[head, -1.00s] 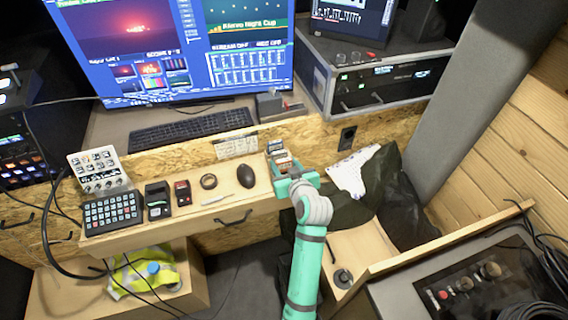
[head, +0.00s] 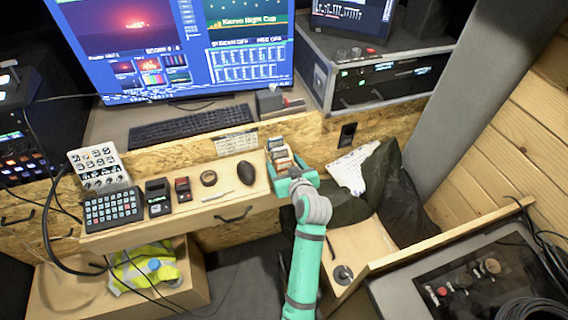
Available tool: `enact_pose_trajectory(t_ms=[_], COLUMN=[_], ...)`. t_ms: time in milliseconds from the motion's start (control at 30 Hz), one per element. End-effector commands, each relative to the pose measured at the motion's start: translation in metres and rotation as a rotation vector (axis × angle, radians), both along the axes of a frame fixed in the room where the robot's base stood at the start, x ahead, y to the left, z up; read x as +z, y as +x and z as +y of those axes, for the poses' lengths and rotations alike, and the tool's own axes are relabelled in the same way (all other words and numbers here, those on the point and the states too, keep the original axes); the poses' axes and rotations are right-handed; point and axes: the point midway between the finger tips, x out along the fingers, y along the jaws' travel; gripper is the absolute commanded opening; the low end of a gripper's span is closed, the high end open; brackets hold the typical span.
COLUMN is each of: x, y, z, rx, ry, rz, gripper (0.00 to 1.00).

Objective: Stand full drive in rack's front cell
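My gripper (head: 291,178) is over the right end of the pulled-out shelf (head: 225,208), at the front of a small rack (head: 279,150) that holds upright, card-like drives. The teal hand covers the rack's front part, so the fingertips and anything between them are hidden. A dark device with a red top (head: 183,189) lies on the shelf among other gear. I cannot tell from this view whether it is a drive. Which cells of the rack are filled is too small to tell.
On the shelf are a black mouse (head: 246,174), a tape roll (head: 208,178), a black device (head: 158,197) and a keypad (head: 112,209). A keyboard (head: 191,128) lies behind. A dark bag (head: 372,190) stands right of my arm.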

Motion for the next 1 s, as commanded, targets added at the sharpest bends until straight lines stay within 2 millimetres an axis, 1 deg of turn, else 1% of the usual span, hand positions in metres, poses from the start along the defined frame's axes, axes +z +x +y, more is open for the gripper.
enact_pose_trajectory(t_ms=[167,267,367,700,833,1000], x=[0.0,0.003,0.007,0.031,0.037,0.041], y=[-0.001,-0.006,-0.017,-0.072,-0.086,-0.094], z=[0.0,-0.002,-0.006,-0.024,-0.028,-0.03], rx=[0.0,-0.001,-0.001,-0.002,-0.001,0.0], ry=[0.0,0.0,0.0,0.0,0.001,0.0], rz=[0.001,-0.001,0.0,-0.001,0.0,0.0], gripper=[0.65,0.65,0.65,0.65,0.65,0.65])
